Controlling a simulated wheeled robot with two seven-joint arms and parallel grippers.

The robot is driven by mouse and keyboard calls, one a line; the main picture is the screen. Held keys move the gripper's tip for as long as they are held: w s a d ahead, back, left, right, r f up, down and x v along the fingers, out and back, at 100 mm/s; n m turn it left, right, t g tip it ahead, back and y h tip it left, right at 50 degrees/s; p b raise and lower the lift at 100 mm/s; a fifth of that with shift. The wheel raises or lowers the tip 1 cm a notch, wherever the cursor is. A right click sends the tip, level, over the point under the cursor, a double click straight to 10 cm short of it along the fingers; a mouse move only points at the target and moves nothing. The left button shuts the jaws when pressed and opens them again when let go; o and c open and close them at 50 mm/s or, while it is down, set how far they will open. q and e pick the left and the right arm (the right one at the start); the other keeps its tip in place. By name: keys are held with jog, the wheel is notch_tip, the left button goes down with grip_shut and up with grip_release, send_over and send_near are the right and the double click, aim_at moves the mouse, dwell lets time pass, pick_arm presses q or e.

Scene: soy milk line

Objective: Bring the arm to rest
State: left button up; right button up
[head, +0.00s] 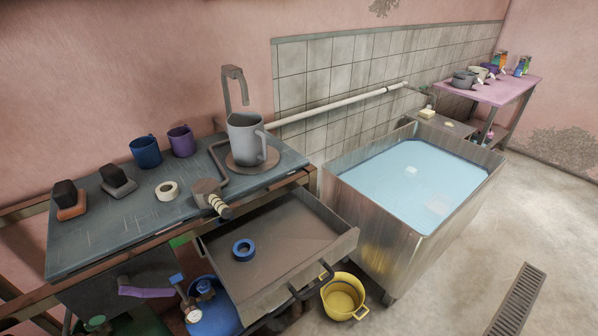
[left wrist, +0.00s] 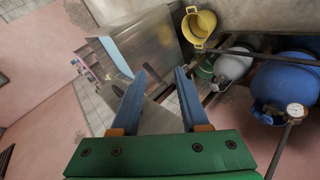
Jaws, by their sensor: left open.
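My left gripper (left wrist: 160,74) shows in the left wrist view, with two blue fingers on a green body. Its fingers are apart and nothing is between them. The picture there is steeply tilted, and the metal vat (left wrist: 155,38) lies beyond the fingertips. I cannot make out either gripper in the head view. My right gripper is not in view.
In the head view, an open drawer (head: 300,262) holding a blue tape roll (head: 243,250) juts from the workbench (head: 85,236). A yellow bucket (head: 343,296) stands below, beside the vat (head: 385,230). A blue tank (left wrist: 290,80) is right in the wrist view.

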pick_arm(q)
jog(key=s+a+f+m+g+y, duration=0.1)
jog(key=s+a+m+g+y, duration=0.1)
jog(key=s+a+m+y, duration=0.35)
jog(key=s+a+f+m+g+y, duration=0.1)
jog(key=s+a+m+g+y, duration=0.1)
jog(key=a, duration=0.6)
notch_tip(320, 180, down, 17)
jog(key=s+g, duration=0.1)
jog(key=s, duration=0.2)
jog(key=s+a+f+g, duration=0.1)
jog(key=s+a+f, duration=0.1)
jog(key=s+f, duration=0.7)
jog(key=shift+s+f, duration=0.4)
jog(key=shift+s, duration=0.85)
